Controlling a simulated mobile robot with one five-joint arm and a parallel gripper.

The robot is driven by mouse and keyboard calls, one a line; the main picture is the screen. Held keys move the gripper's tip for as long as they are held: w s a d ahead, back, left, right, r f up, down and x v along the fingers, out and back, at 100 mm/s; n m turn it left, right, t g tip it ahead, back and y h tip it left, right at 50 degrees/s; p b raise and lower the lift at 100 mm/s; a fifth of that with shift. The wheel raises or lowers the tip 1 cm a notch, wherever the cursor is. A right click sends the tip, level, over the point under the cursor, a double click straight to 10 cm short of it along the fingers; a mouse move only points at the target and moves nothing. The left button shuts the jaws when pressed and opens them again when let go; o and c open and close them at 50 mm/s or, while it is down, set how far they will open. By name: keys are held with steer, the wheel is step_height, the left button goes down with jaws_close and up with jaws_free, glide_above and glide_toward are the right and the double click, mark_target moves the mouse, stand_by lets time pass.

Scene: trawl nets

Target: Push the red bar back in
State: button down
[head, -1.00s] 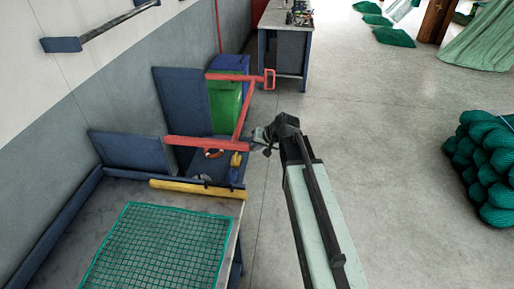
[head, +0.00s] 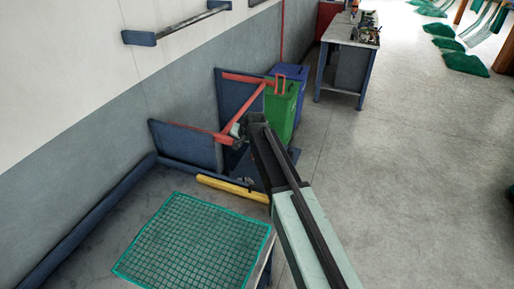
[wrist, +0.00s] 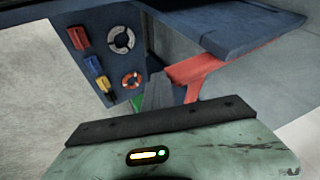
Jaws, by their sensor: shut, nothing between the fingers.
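The red bar (head: 240,114) runs slantwise between two red arms that stand out from dark blue panels by the wall. The upper arm (head: 245,78) ends at a red loop handle; the lower arm (head: 195,129) lies along the lower panel (head: 185,148). My gripper (head: 237,130) is shut and empty, at the bar's lower end; I cannot tell whether it touches. In the wrist view red bar parts (wrist: 195,72) show just beyond my gripper (wrist: 156,88), under a blue panel. My gripper hides part of the corner.
A green bin (head: 283,108) and a blue bin stand behind the bar. A bench with a green net (head: 195,240) and yellow strip (head: 232,188) is in front. A board (wrist: 100,60) with rings and coloured holders is close by.

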steer(key=a, duration=0.1)
steer(key=w+a, duration=0.1)
steer(key=a, duration=0.2)
steer(key=shift+w+a, duration=0.3)
steer(key=shift+a, duration=0.05)
steer(key=shift+a+r, duration=0.1)
steer(key=shift+a, duration=0.15)
steer(key=shift+s+d, duration=0.2)
steer(key=shift+d, duration=0.35)
steer(key=p, duration=0.8)
glide_toward(226, 139)
steer(key=s+d, duration=0.2)
steer(key=d, duration=0.3)
steer(key=shift+w+a, duration=0.15)
steer(key=shift+a, duration=0.05)
